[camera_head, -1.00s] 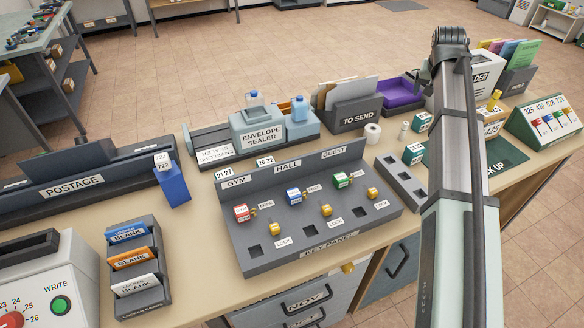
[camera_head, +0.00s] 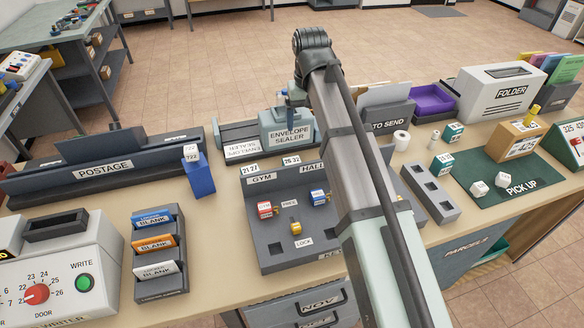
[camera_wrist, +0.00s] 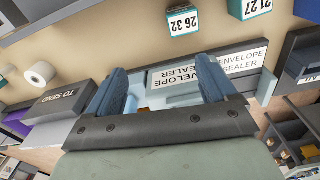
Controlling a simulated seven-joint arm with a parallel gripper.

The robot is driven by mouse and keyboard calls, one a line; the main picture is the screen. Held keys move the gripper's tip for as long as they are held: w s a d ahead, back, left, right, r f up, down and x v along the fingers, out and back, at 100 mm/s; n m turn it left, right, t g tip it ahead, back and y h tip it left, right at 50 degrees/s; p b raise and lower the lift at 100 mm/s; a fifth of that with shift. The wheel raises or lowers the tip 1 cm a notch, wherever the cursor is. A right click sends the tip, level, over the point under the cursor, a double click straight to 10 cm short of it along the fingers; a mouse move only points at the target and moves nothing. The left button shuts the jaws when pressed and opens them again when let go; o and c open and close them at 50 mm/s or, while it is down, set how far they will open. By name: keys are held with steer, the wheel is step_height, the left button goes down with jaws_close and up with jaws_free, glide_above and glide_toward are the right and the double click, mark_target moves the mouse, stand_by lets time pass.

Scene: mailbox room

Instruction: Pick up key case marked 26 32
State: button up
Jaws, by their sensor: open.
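The key case marked 26 32 (camera_head: 291,160) stands at the back of the grey key panel, by the HALL label. In the wrist view the same case (camera_wrist: 182,22) is a small teal block with a white numbered face, at the top edge of the picture. My gripper (camera_wrist: 158,82) is open, its two blue fingers apart with nothing held between them. The case lies beyond the fingertips, apart from them. In the head view my arm reaches toward the envelope sealer, and I cannot make out the fingers clearly there.
A similar case marked 21 27 (camera_head: 249,169) stands just left of it. The envelope sealer (camera_head: 288,132) is behind the panel, and its label shows below the fingers in the wrist view. The TO SEND holder (camera_head: 388,125) is to the right. My arm hides the panel's right part.

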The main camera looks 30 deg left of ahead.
mark_target(292, 161)
steer(key=s+a+n, duration=0.1)
steer(key=s+a, duration=0.1)
steer(key=s, duration=0.2)
steer(key=shift+g, duration=0.3)
steer(key=shift+w+a+f, duration=0.1)
steer(key=shift+f, duration=3.4)
steer(key=shift+w+a+f, duration=0.1)
steer(key=shift+f, duration=3.35)
steer(key=shift+c, duration=0.4)
steer(key=c, duration=1)
steer(key=shift+r, duration=0.15)
